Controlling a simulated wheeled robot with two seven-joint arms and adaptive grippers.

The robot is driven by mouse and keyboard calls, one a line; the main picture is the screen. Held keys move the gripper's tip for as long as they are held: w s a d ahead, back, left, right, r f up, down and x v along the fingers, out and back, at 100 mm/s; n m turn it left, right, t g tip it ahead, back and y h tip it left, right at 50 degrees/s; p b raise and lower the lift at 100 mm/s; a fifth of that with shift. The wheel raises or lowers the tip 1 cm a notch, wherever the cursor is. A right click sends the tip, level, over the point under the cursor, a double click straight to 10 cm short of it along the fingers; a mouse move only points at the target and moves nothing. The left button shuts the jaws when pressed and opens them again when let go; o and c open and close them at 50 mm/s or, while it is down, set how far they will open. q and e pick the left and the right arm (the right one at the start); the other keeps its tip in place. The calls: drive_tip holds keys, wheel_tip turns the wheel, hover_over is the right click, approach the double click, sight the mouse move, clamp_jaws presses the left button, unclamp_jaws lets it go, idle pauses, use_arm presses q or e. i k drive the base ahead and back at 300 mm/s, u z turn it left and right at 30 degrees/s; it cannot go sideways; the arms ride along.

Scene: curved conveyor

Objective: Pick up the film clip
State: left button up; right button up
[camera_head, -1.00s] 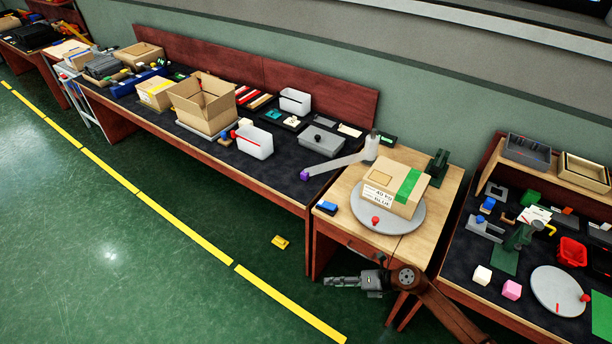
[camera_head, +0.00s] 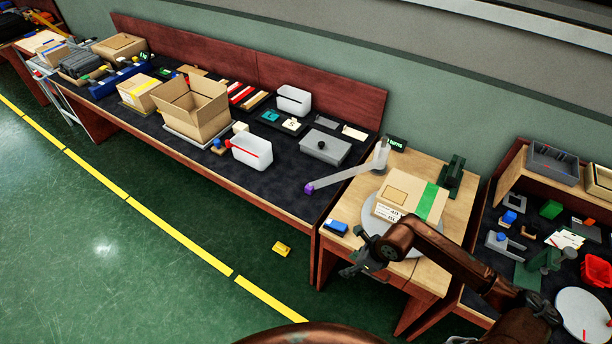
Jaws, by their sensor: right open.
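I cannot tell for certain which object is the film clip. A small yellow object (camera_head: 282,249) lies on the green floor in front of the long bench. A small blue object (camera_head: 336,228) lies on the front left of the wooden table (camera_head: 402,276). My right gripper (camera_head: 347,270) is open and appears empty. It shows in front of the wooden table's front edge, right of the yellow object and below the blue one. My left gripper is not in view.
A cardboard box (camera_head: 392,196) with green tape sits on a round grey plate (camera_head: 371,225), partly behind my right arm. The long bench (camera_head: 290,185) holds an open carton (camera_head: 194,110), white bins and a grey lidded box (camera_head: 325,146). The floor at left is clear.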

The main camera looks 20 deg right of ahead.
sight(309, 189)
drive_tip(key=i, duration=1.25)
